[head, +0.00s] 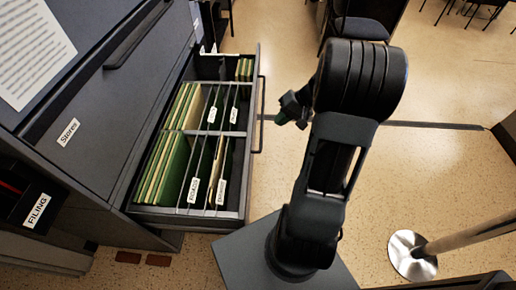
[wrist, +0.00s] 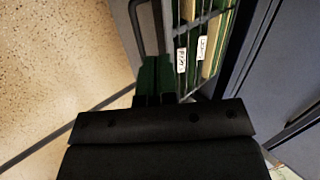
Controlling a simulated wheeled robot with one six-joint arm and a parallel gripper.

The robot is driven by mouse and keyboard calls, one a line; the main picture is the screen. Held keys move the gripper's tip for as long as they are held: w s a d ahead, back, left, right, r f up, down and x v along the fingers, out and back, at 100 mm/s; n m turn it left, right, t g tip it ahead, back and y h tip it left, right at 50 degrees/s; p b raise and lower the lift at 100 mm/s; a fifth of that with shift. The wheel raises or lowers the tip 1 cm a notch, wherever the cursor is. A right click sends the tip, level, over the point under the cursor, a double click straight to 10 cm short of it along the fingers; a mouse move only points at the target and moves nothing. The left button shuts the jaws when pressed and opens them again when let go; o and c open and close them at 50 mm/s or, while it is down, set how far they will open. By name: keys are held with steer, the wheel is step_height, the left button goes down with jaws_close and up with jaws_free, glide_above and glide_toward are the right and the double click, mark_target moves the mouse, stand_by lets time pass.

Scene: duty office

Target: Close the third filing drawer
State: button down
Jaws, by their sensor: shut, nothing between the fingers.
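An open filing drawer (head: 250,130) juts out of the dark grey cabinet in the head view, holding green and tan hanging folders with white tabs. I cannot tell its number in the stack. Its bar handle (head: 261,115) is on the outer front face. My gripper (head: 279,119) is shut and empty, just outside the drawer front, to the right of the handle. In the wrist view, my gripper (wrist: 155,75) has its dark green fingers together, close to the drawer's front edge and handle (wrist: 141,27). Whether they touch is unclear.
A "FILING" holder (head: 36,209) stands at lower left. A metal post with a round base (head: 412,256) is at right. A chair (head: 357,27) stands behind. Speckled floor is clear between.

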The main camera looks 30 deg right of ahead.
steer(key=d+f+m+t+b, duration=0.1)
steer(key=d+f+b, duration=0.1)
steer(key=d+f, duration=0.3)
steer(key=shift+t+y, duration=0.3)
steer(key=shift+y, duration=0.2)
steer(key=b+x, duration=0.1)
steer(key=x, duration=0.3)
steer(key=b+x, duration=0.1)
steer(key=x, duration=0.3)
steer(key=r+b+x, duration=0.1)
steer(key=x, duration=0.4)
steer(key=shift+w+a, duration=0.35)
steer(key=shift+w, duration=0.05)
steer(key=shift+w+a+r, duration=0.1)
steer(key=shift+w+a, duration=0.25)
steer(key=shift+a, duration=0.3)
